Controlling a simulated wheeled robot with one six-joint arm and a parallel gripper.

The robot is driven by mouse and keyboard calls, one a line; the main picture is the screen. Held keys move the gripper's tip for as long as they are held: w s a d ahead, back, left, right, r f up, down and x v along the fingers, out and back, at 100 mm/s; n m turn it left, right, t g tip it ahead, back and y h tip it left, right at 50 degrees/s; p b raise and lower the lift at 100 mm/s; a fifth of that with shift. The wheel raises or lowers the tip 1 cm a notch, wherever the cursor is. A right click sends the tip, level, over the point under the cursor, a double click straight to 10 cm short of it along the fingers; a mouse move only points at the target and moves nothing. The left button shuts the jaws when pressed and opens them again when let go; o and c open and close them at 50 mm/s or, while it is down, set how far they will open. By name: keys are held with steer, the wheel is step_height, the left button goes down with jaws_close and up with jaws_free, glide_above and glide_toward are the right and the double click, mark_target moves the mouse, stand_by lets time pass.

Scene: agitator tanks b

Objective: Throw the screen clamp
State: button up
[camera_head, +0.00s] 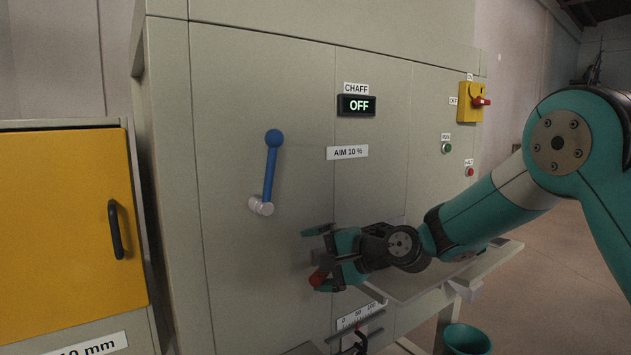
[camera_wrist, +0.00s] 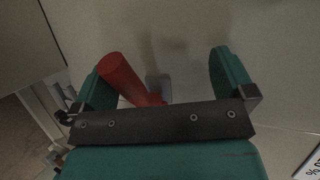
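A red handle (camera_head: 318,277) shows low on the beige machine front, at the tips of my gripper (camera_head: 318,259). In the wrist view the red handle (camera_wrist: 122,78) slants between the two green fingers, close beside the left one. My gripper (camera_wrist: 158,72) is open there, with a wide gap to the right finger. I cannot tell whether the handle touches the left finger. A blue lever with a ball end (camera_head: 271,165) stands nearly upright on a pale pivot, up and left of my gripper. No label naming the screen clamp is readable.
A CHAFF display (camera_head: 356,105) reads OFF, above an "AIM 10 %" label. A yellow switch box (camera_head: 470,102) and small buttons are at right. A pale shelf (camera_head: 425,281) lies below my arm, and a scale (camera_head: 360,315) below my gripper. A yellow door (camera_head: 70,220) stands left.

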mark_target(316, 271)
step_height(316, 271, up, 18)
steer(key=y, duration=0.1)
steer(key=shift+a+f+n+t, duration=0.25)
steer(key=shift+a+n+t, duration=0.05)
steer(key=shift+n+t, duration=0.1)
steer(key=f, duration=0.5)
steer(key=f+m+g+h, duration=0.1)
steer(key=f, duration=0.5)
steer(key=f+g, duration=0.1)
steer(key=f, duration=0.4)
steer(key=shift+w+d+f+m+h, duration=0.15)
steer(key=shift+d+f+m+h, duration=0.05)
steer(key=shift+d+m+h, duration=0.2)
steer(key=shift+c, duration=0.8)
steer(key=shift+s+d, duration=0.45)
steer(key=shift+d, duration=0.4)
steer(key=c, duration=0.4)
steer(key=shift+s+d+r+p, duration=0.25)
steer(key=shift+s+d+r, duration=0.2)
steer(key=shift+s+d, duration=1.6)
steer(key=shift+s+d+r+p, duration=0.3)
steer(key=shift+s+d+r, duration=0.35)
steer(key=shift+d, duration=2.55)
steer(key=shift+s+d+r+p, duration=0.3)
steer(key=shift+s+d, duration=1.3)
steer(key=shift+d, duration=1)
